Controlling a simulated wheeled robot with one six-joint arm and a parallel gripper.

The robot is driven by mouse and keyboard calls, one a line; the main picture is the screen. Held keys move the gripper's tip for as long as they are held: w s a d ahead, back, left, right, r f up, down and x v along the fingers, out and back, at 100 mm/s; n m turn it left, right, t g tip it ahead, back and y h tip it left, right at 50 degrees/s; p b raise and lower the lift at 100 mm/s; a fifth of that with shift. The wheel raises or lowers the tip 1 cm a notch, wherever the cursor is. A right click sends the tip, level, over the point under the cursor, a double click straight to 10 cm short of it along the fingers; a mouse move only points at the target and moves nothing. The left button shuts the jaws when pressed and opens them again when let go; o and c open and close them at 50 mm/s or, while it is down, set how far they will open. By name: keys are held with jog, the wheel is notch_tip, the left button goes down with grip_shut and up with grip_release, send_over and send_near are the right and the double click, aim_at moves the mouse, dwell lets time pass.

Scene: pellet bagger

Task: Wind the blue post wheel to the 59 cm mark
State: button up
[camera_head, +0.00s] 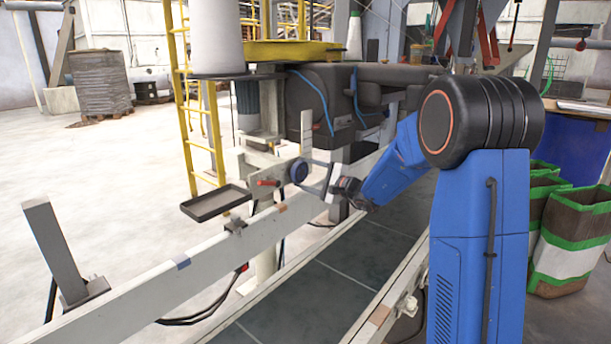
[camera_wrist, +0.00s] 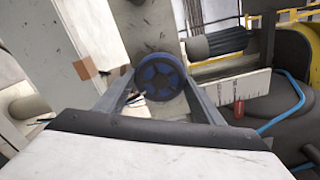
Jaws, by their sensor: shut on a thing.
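The blue post wheel (camera_head: 298,172) is a small round handwheel on the grey post beside the conveyor rail.
A dark tray (camera_head: 215,203) is mounted beside the long rail (camera_head: 150,287). Dark machine housing with blue hoses (camera_head: 322,100) hangs behind the wheel.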

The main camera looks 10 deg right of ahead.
jog(key=n, duration=1.4)
jog(key=shift+n, duration=0.3)
jog(key=n, duration=0.3)
jog(key=shift+s+n, duration=0.1)
jog(key=shift+n, duration=0.2)
jog(key=n, duration=0.3)
jog(key=shift+a+n, duration=0.1)
jog(key=shift+n, duration=0.3)
jog(key=n, duration=0.6)
jog(key=shift+n, duration=0.3)
jog(key=o, duration=1)
